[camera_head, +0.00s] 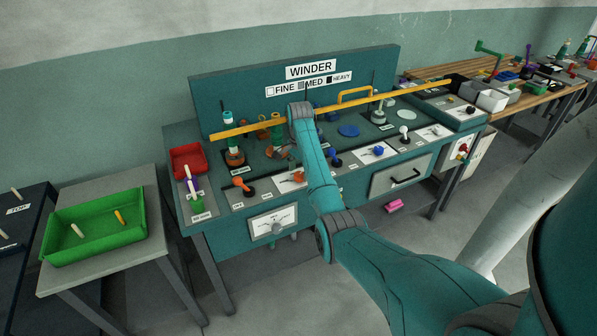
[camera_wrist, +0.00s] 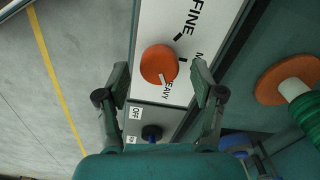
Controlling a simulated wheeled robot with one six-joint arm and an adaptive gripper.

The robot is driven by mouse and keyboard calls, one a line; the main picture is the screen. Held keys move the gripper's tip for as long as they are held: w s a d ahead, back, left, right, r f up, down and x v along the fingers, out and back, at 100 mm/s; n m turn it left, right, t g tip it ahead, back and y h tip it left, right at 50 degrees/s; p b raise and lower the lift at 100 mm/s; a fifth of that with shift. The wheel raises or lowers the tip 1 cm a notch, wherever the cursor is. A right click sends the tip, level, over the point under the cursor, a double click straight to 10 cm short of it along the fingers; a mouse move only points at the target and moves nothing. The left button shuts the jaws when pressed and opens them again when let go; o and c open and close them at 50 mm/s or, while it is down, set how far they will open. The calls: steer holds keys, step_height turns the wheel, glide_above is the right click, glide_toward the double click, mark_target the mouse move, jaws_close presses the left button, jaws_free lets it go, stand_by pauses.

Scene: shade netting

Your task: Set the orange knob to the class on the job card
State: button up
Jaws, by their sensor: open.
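The orange knob (camera_wrist: 159,64) sits on a white plate (camera_wrist: 150,22) lettered FINE, a partly hidden M word, and HEAVY. Its white pointer mark is at the HEAVY side. My gripper (camera_wrist: 160,70) is open, with one finger either side of the knob in the picture and gaps on both sides; I cannot tell its height above the plate. In the head view the knob (camera_head: 297,177) is small, beside my arm. A WINDER sign (camera_head: 310,69) has a legend strip (camera_head: 308,85) with white FINE, striped MED and black HEAVY squares. I cannot pick out a job card.
An orange lever (camera_head: 240,183) and a blue knob (camera_head: 377,151) stand along the bench front. A long yellow bar (camera_head: 240,129) crosses above the bench. A green tray (camera_head: 95,228) is on a side table at left.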

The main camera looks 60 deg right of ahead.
steer(key=shift+f, duration=0.6)
steer(key=c, duration=1.1)
steer(key=shift+c, duration=0.2)
